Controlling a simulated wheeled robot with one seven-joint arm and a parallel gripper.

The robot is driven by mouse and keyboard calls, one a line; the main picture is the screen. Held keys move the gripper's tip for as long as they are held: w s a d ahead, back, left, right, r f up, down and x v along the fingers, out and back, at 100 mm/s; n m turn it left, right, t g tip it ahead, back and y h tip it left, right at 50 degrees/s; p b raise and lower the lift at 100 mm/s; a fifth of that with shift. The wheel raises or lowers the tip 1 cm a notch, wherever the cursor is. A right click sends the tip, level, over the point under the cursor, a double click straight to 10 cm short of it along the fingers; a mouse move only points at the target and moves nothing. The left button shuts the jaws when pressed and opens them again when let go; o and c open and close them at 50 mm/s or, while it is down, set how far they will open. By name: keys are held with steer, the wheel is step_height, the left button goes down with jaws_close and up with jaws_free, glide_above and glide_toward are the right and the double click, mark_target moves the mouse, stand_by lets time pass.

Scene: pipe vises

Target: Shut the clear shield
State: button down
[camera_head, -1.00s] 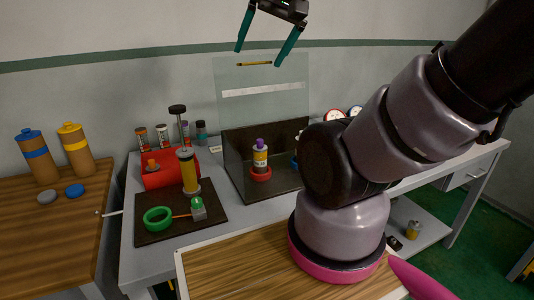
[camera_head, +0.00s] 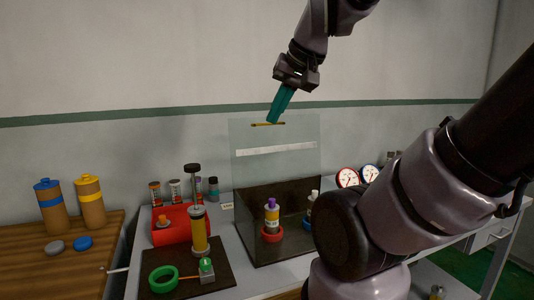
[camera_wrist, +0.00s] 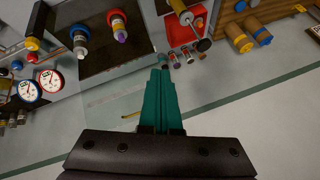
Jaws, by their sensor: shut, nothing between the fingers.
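The clear shield (camera_head: 276,171) stands raised and upright at the back of the dark open box (camera_head: 262,218). It has a white band across it and a yellow handle (camera_head: 268,124) at its top edge. My gripper (camera_head: 273,119), with teal fingers, is shut and empty, pointing down at the handle. The tips look at or very near the handle; I cannot tell whether they touch. In the wrist view the shut fingers (camera_wrist: 159,78) hide part of the shield, and the yellow handle (camera_wrist: 130,115) shows just left of them.
Inside the box a purple-capped bottle (camera_head: 271,213) stands in a red ring. Gauges (camera_head: 347,178) stand to the right. The wall is close behind.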

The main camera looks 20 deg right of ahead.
steer(key=w+d+r+n+g+h, duration=0.15)
steer(key=w+r, duration=0.25)
steer(key=w, duration=1.1)
steer(key=w+d+r+n+g, duration=0.1)
steer(key=w+r+n+g, duration=0.15)
steer(key=w, duration=1.35)
steer(key=w+d+f, duration=0.3)
steer(key=w, duration=0.6)
step_height(320, 180, down, 9)
steer(key=s, duration=0.2)
steer(key=shift+s+g, duration=0.15)
steer(key=shift+g, duration=0.25)
steer(key=shift+a+r+h, duration=0.1)
steer(key=shift+h, duration=0.15)
